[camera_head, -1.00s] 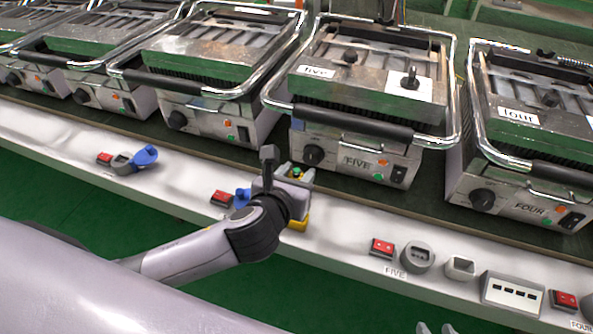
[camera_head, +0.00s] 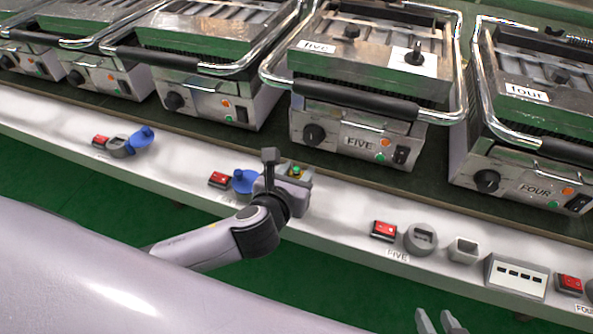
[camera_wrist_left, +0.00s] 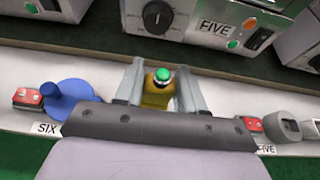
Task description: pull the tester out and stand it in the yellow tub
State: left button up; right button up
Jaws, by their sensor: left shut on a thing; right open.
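A yellow body with a green button on top, which looks like the tester (camera_wrist_left: 157,91), stands between the fingers of my left gripper (camera_wrist_left: 160,82) in the left wrist view. The fingers lie along its two sides. In the head view its green top (camera_head: 296,171) shows between the fingers of my left gripper (camera_head: 297,176), over the white ledge in front of grill FIVE. Its lower part is hidden there by the gripper. I cannot make out a separate yellow tub. My right gripper (camera_head: 440,322) is open and empty at the bottom edge.
A red switch (camera_head: 219,180) and blue plug (camera_head: 243,181) are close left of my left gripper. Right of it are another red switch (camera_head: 383,230), a round grey socket (camera_head: 420,239) and a small grey cup (camera_head: 463,250). Grill FIVE (camera_head: 350,140) stands behind.

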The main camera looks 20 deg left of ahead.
pick_arm(q)
jog(key=shift+r, duration=0.1)
dwell(0.4)
jog(key=shift+p, duration=0.4)
jog(key=shift+p, duration=0.35)
jog(key=shift+p, duration=0.3)
dwell(0.9)
jog(key=shift+p, duration=0.5)
jog(key=shift+f+b, duration=1.3)
jog(key=shift+f, duration=1.15)
jog(key=o, duration=1.1)
